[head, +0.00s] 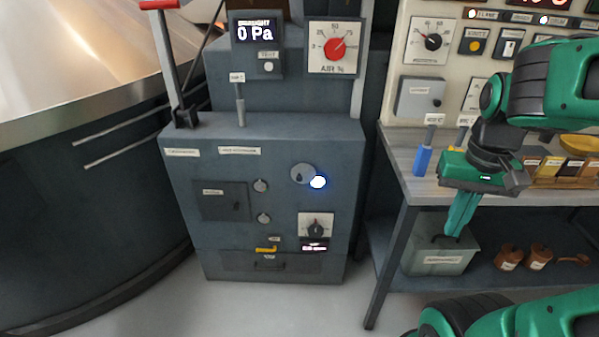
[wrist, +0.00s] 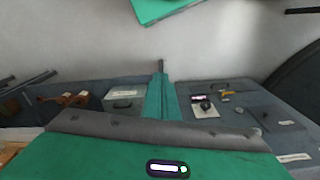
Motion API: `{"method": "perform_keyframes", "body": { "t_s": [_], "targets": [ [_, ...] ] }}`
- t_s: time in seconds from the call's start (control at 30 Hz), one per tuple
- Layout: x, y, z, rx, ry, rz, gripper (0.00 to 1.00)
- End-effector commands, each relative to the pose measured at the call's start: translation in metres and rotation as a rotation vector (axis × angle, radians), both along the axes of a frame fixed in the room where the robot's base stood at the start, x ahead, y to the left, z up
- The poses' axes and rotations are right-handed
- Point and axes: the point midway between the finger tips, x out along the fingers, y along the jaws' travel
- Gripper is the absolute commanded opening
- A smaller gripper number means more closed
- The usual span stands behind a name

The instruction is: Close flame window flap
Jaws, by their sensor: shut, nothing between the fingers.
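The flame window flap looks like the small round grey disc (head: 302,173) on the upper right of the dark grey cabinet front (head: 280,205). A bright blue-white glowing window (head: 318,182) shows at the disc's lower right, uncovered. My gripper (head: 448,238) is at the right, pointing down in front of the workbench, well apart from the flap. Its green fingers are together and hold nothing. In the wrist view the shut fingers (wrist: 161,66) point up the picture, and I cannot make out the flap there.
The workbench (head: 412,187) carries a blue-handled tool (head: 422,160) and small containers. A grey bin (head: 440,257) and brown pots (head: 509,257) sit on its lower shelf. A red-topped lever (head: 170,65) stands at the cabinet's left. The floor before the cabinet is clear.

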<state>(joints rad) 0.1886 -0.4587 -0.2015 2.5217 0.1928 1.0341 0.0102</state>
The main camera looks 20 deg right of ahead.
Motion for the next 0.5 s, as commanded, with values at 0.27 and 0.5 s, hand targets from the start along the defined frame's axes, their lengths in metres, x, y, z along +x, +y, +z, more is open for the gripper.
{"method": "perform_keyframes", "body": {
  "t_s": [0.27,0.5],
  "targets": [
    [0.141,0.008,0.015,-0.1,-0.063,0.073,0.0],
    [0.274,0.058,0.006,-0.154,-0.154,0.144,0.0]
  ]
}}
